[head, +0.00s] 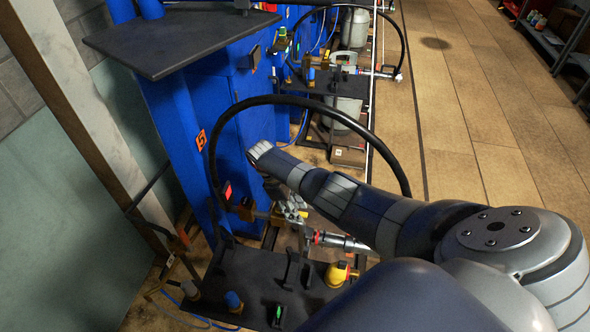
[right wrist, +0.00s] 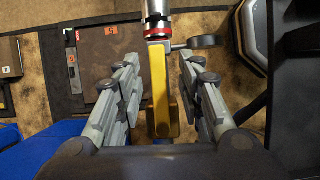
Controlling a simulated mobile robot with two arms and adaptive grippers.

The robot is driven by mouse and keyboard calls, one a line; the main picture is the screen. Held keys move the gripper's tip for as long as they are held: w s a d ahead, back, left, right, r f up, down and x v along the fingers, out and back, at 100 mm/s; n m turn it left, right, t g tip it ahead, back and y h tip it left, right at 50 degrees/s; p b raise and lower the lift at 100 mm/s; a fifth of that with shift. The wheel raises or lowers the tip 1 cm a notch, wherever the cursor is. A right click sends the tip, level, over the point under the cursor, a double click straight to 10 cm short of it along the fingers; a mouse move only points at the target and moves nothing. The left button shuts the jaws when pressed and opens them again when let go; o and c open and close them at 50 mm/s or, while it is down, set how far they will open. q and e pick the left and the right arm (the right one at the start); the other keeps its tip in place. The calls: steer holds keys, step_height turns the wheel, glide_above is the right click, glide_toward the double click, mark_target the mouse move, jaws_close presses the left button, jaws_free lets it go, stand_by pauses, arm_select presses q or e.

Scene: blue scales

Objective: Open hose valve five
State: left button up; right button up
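A blue scale cabinet (head: 172,130) carries an orange label with a 5 (head: 201,140). A black hose (head: 268,100) arches in front of it. A silver fitting with a red ring (head: 318,237) lies low beside the arch and also shows in the right wrist view (right wrist: 158,33). My right gripper (head: 292,213) is at this fitting. In the right wrist view its two grey fingers (right wrist: 158,72) are apart. A yellow bar (right wrist: 160,95), seemingly the valve's handle, lies between them with a visible gap on each side. My left gripper is not in view.
A black platform (head: 245,285) with a yellow nozzle (head: 340,273) on it is below my arm. A similar station with a grey cylinder (head: 340,84) stands behind. A dark tabletop (head: 180,40) juts out at upper left. The tiled floor (head: 480,120) at right is clear.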

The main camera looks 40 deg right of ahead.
steer(key=shift+w+a+r, duration=0.1)
steer(key=shift+w+r, duration=0.2)
steer(key=shift+r, duration=0.2)
steer(key=v, duration=1.1)
steer(key=shift+s, duration=0.2)
